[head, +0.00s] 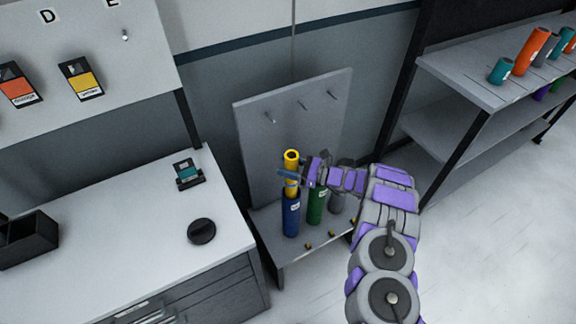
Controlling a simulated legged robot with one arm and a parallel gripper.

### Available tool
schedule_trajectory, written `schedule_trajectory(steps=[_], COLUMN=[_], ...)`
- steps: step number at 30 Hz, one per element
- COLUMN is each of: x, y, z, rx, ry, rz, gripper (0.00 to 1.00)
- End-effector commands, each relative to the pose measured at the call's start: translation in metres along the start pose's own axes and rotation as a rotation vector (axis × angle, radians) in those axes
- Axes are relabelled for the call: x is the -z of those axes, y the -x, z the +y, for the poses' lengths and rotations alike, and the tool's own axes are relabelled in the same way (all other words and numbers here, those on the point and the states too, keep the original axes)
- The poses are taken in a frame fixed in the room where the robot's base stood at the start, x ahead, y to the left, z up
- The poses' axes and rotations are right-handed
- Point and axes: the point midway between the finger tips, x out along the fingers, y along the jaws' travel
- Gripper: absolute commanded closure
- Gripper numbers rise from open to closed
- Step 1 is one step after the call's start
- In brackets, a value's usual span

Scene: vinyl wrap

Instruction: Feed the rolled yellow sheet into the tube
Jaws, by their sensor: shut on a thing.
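The rolled yellow sheet (291,158) stands upright, with its open round end at the top. My gripper (290,178) comes in from the right and is shut on the yellow roll around its middle. A blue tube (290,218) stands directly below the roll on a low grey stand (285,258). The roll's lower end meets the blue tube's mouth in this view; I cannot tell how deep it sits inside. A green tube (315,208) stands just right of the blue one, and a grey tube (337,203) stands beyond it, partly hidden by my arm.
The stand's back panel (300,110) has several pegs. A white counter (120,230) at left holds a black disc (201,231), a teal sample holder (187,174) and a black bin (28,238). A shelf rack (465,80) with coloured rolls stands at right. Floor is clear at lower right.

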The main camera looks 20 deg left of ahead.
Motion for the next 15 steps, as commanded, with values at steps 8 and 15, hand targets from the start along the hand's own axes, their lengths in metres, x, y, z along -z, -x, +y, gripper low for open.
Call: schedule_trajectory(steps=[8, 15], x=[0.014, 0.018], y=[0.0, 0.0], z=[0.0, 0.0], rx=[0.0, 0.0], ry=[0.0, 0.0], rz=[0.0, -0.001], gripper=[1.0, 1.0])
